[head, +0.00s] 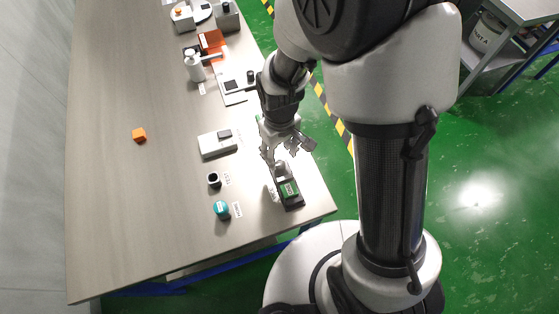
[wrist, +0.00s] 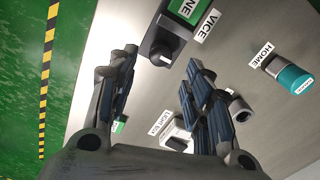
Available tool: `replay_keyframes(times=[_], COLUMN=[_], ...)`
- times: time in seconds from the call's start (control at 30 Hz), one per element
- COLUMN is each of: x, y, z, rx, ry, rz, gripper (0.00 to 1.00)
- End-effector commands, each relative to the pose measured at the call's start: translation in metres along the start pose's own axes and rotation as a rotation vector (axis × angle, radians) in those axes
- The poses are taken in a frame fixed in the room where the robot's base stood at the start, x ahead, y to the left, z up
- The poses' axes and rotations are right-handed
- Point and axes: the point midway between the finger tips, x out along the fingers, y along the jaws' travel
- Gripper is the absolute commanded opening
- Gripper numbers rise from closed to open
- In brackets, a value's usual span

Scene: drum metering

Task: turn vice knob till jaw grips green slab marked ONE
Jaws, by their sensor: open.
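The vice (head: 293,204) is a dark block near the table's front right corner. The green slab (head: 289,188) sits in it; in the wrist view the slab (wrist: 187,8) is cut by the top edge, with "NE" readable. I cannot tell whether the jaw touches the slab.
A teal-topped cylinder (head: 221,209), a small dark cup (head: 214,180) and a grey box (head: 217,144) stand left of the vice. An orange cube (head: 139,135) lies farther left. More devices, including an orange holder (head: 212,43), stand farther back. The table's left half is mostly clear.

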Motion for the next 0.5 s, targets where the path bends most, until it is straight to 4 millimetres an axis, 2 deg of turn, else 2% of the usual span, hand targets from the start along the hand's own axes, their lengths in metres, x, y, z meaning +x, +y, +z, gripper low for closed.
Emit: replay_keyframes(times=[0.03,0.2,0.33,0.5], x=[0.015,0.041,0.052,0.057], y=[0.0,0.0,0.0,0.0], z=[0.001,0.001,0.0,0.0], rx=[0.0,0.0,0.0,0.0], ry=[-0.005,-0.003,0.0,0.0], rz=[-0.001,-0.001,0.0,0.0], gripper=[0.46,0.46,0.46,0.46])
